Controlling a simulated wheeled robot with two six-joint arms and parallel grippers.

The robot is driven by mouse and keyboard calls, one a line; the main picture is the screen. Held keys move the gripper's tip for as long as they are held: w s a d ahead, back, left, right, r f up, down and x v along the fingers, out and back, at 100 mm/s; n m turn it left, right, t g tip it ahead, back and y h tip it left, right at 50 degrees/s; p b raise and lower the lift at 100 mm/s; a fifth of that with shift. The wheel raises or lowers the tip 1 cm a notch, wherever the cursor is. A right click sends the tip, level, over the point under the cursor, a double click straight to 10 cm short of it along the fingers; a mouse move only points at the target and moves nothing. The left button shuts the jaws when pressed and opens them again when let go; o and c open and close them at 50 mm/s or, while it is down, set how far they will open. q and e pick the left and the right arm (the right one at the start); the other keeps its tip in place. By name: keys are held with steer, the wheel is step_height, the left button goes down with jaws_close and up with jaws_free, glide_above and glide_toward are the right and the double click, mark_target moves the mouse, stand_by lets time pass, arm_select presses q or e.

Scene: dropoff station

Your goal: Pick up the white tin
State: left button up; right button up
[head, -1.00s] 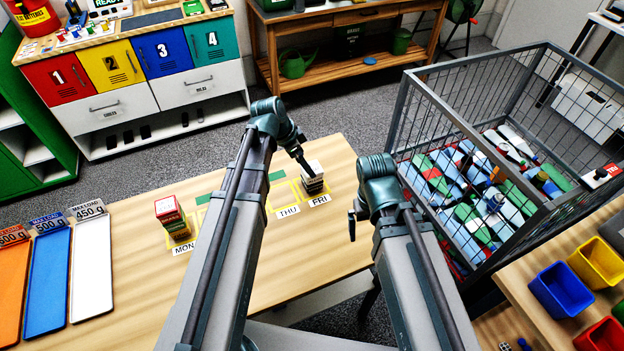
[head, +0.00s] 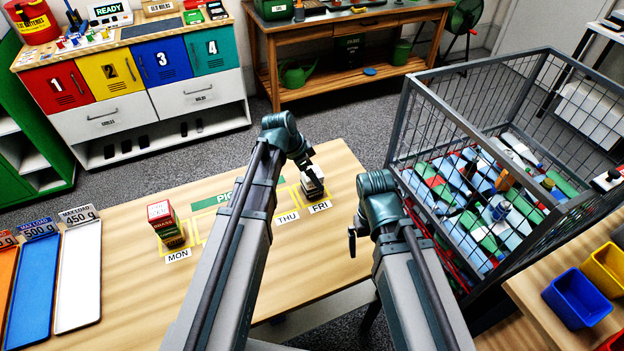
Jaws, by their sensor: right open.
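A small stack with white and dark layers (head: 314,188) stands on the FRI spot of the wooden table. Its pale upper part may be the white tin; it is too small and too covered to tell. My left gripper (head: 309,171) hangs right at the top of this stack, tilted down. Its fingers blend with the dark parts, so I cannot tell whether it touches or holds anything.
A stack of red, green and dark boxes (head: 168,226) stands on the MON spot. Orange, blue (head: 36,285) and white trays (head: 79,278) lie at the table's left. A wire cage (head: 440,110) full of mixed items stands close at the right.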

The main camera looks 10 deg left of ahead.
arm_select(q)
steer(key=c, duration=1.5)
steer(key=shift+r, duration=0.1)
